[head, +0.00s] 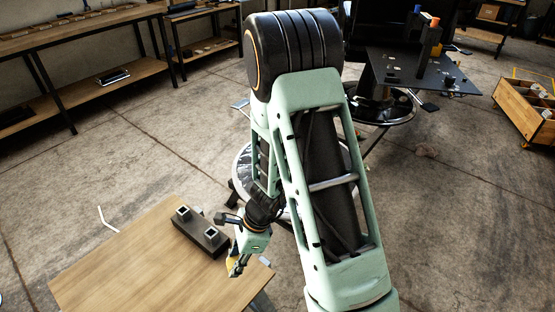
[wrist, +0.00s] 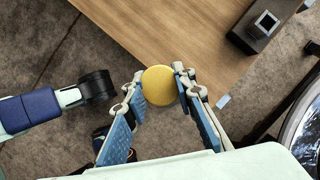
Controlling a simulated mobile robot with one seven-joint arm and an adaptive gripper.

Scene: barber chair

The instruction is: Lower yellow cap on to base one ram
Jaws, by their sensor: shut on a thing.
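The yellow cap (wrist: 159,85) is a round yellow disc between the fingertips of my gripper (wrist: 160,92) in the wrist view. My gripper is shut on it. In the head view my gripper (head: 238,268) hangs near the right edge of the wooden table, and only a small part of the yellow cap (head: 231,262) shows. A round chrome base (head: 241,168) stands on the floor behind my arm, mostly hidden by it. Its edge also shows at the right of the wrist view (wrist: 306,130). I cannot tell which base is base one, and no ram is clearly visible.
A black block (head: 212,241) with two square posts sits on the wooden table (head: 130,270). Farther back, another chrome base (head: 385,108) stands by a dark plate (head: 405,68) with orange and blue pieces. A wooden crate (head: 525,105) is at right. Open floor lies between.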

